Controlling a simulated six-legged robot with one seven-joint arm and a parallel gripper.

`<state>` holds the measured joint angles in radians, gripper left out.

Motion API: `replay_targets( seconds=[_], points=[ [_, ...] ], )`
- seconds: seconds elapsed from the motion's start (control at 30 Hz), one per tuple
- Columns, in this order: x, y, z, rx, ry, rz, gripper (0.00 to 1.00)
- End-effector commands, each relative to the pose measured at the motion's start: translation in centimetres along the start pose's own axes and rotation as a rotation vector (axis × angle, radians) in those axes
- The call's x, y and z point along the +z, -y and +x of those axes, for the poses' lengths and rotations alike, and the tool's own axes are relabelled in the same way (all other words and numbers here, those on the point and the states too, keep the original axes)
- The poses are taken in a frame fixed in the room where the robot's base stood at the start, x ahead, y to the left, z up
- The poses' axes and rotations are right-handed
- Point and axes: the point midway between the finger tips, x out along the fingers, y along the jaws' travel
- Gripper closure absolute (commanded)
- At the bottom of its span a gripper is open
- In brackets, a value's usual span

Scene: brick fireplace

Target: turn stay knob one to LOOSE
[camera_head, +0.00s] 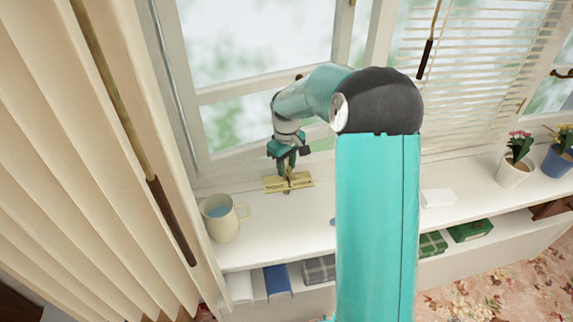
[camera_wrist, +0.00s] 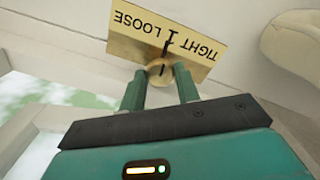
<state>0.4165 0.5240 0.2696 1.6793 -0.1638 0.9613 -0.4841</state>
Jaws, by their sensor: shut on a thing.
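The stay knob (camera_wrist: 159,72) is a small round brass knob with a dark slot, in front of a brass plate (camera_wrist: 136,42) lettered LOOSE and TIGHT. The lettering appears upside down in the wrist view. A dark pointer mark stands between the two words. My gripper (camera_wrist: 160,88) has its two teal fingers closed on the knob from either side. In the head view my gripper (camera_head: 286,168) reaches down to the brass plate (camera_head: 272,184) on the white sill by the window. The knob is mostly hidden there by the fingers.
A cream mug (camera_head: 222,226) with blue inside stands left of the plate, close by. A cream curtain (camera_head: 100,150) hangs at the left. Potted flowers (camera_head: 514,170) stand far right. A small white block (camera_head: 438,197) lies on the sill (camera_head: 290,230), whose front is clear.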

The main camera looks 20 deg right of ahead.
Motion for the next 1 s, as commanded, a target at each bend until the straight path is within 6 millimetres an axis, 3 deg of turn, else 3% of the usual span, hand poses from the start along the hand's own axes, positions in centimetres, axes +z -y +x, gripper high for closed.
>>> replay_targets(
  seconds=[0.7, 1.0],
  points=[
    [-0.15, -0.05, -0.08, 0.004, -0.004, -0.672, 0.91],
    [-0.17, -0.02, -0.08, 0.004, -0.005, -0.882, 0.91]
  ],
)
